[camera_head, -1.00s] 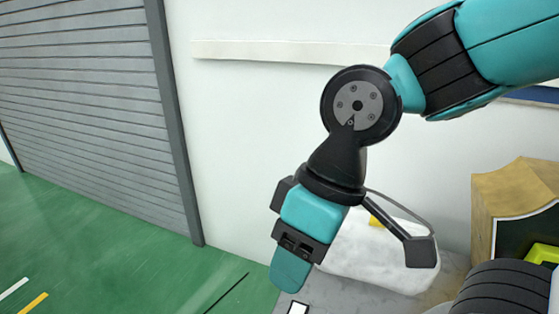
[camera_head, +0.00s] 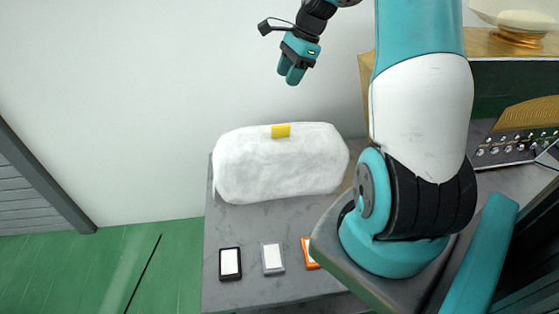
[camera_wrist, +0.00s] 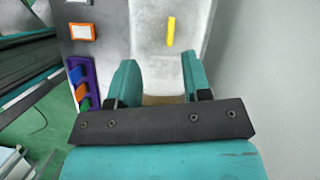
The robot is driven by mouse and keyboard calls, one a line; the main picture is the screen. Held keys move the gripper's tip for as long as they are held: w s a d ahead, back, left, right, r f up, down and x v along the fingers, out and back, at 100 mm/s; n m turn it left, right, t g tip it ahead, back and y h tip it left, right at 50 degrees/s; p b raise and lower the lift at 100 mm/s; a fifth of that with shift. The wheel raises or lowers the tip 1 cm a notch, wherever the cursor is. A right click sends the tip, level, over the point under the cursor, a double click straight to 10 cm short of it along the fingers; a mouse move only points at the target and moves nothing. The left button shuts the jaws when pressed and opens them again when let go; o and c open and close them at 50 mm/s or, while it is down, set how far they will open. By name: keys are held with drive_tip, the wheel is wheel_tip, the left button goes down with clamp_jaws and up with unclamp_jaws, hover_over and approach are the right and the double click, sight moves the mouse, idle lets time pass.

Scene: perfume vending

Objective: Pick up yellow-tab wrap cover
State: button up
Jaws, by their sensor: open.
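The white wrap cover (camera_head: 275,165) is a puffy, rounded bundle on the grey table. Its yellow tab (camera_head: 281,131) sticks up at the middle of its top edge. The cover (camera_wrist: 150,45) and the tab (camera_wrist: 171,31) also show in the wrist view, beyond the fingers. My gripper (camera_head: 292,76) is open and empty, with its fingers pointing down, above the tab and apart from it. In the wrist view my gripper (camera_wrist: 160,75) has its two teal fingers spread, with the tab ahead, nearer the right finger.
The grey table (camera_head: 225,293) holds a black-framed card (camera_head: 230,263), a white-framed card (camera_head: 272,259) and an orange-framed card (camera_head: 309,253) in front of the cover. A purple tray (camera_wrist: 91,98) with coloured items shows in the wrist view. A white wall (camera_head: 130,90) stands behind.

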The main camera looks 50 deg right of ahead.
drive_tip(key=s+d+f+m, duration=0.1)
drive_tip(key=d+f+m, duration=0.2)
drive_tip(key=d, duration=0.2)
hover_over(280, 126)
drive_tip(key=s+d, duration=0.1)
drive_tip(key=d, duration=0.1)
wheel_tip(280, 126, down, 10)
drive_tip(key=shift+s+a+f+p, duration=0.1)
drive_tip(key=shift+p, duration=0.2)
drive_tip(key=shift+d+p+x, duration=0.2)
drive_tip(key=shift+p+x, duration=0.4)
drive_tip(key=shift+x, duration=2.35)
clamp_jaws()
